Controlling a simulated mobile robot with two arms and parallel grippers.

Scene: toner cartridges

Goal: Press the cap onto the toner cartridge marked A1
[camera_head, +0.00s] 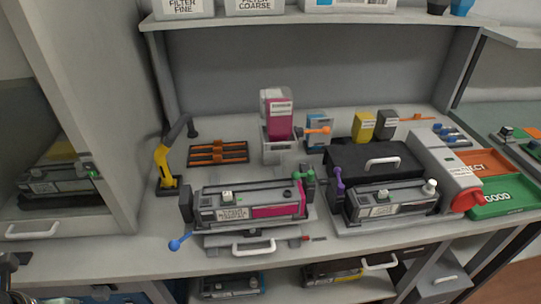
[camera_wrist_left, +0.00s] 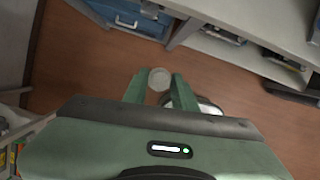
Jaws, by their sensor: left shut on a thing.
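In the left wrist view my left gripper (camera_wrist_left: 159,84) has its green fingers closed on a small round pale cap (camera_wrist_left: 158,78). It holds the cap above the brown floor, away from the bench. In the head view a long grey cartridge with a magenta section (camera_head: 277,212) lies in a fixture at the bench's front. A second long grey cartridge (camera_head: 390,208) lies in a fixture to its right. A magenta cartridge (camera_head: 280,118) stands upright in a holder behind them. The labels are too small to read, so I cannot tell which is A1. My right gripper is not in view.
A yellow-and-black arm-like device (camera_head: 165,165) and an orange-black rack (camera_head: 218,152) stand on the left of the bench. A black case (camera_head: 375,160) is behind the right fixture. A blue-knobbed lever (camera_head: 175,245) juts out at the front.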

